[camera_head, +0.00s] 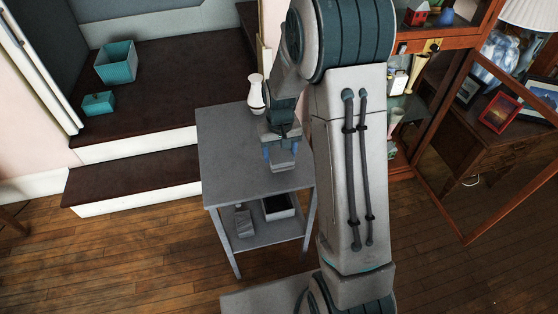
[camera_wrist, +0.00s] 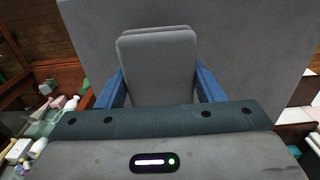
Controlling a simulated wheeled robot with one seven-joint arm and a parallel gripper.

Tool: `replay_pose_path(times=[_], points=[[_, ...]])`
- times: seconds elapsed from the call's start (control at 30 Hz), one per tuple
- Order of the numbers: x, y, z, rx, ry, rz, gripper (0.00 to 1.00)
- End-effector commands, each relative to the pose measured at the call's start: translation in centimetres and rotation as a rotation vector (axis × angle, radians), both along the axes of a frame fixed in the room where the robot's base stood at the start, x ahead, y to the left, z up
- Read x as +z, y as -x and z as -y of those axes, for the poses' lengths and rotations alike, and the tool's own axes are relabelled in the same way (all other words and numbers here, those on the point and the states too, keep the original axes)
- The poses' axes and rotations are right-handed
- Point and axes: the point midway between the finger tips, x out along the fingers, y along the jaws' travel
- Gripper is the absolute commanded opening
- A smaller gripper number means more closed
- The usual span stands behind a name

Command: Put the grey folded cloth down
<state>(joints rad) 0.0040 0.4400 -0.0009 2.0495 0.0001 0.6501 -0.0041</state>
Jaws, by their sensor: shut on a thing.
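The grey folded cloth (camera_wrist: 158,68) is a flat, round-cornered block with a second layer showing at its far edge. In the wrist view my gripper (camera_wrist: 160,88) has its two blue fingers closed against the cloth's left and right sides. In the head view my gripper (camera_head: 282,153) points down over the grey side table (camera_head: 225,157), with the cloth (camera_head: 283,162) between its fingers. The cloth is over the tabletop; whether it touches the top cannot be told.
A white vase (camera_head: 256,95) stands at the table's back edge, close to my arm. The table's left part is bare. Its lower shelf holds a dark-and-white box (camera_head: 279,206) and a grey object (camera_head: 243,221). A glass-doored wooden cabinet (camera_head: 408,120) stands open at right.

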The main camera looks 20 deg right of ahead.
Motion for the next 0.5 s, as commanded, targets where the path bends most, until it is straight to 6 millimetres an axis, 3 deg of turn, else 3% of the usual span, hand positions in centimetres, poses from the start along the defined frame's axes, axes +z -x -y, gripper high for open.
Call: replay_pose_path(times=[0.3,0.5], points=[[-3.9,0.1,-0.1,0.001,0.0,-0.003,0.25],[-3.9,0.0,-0.1,0.001,0.0,0.0,0.25]])
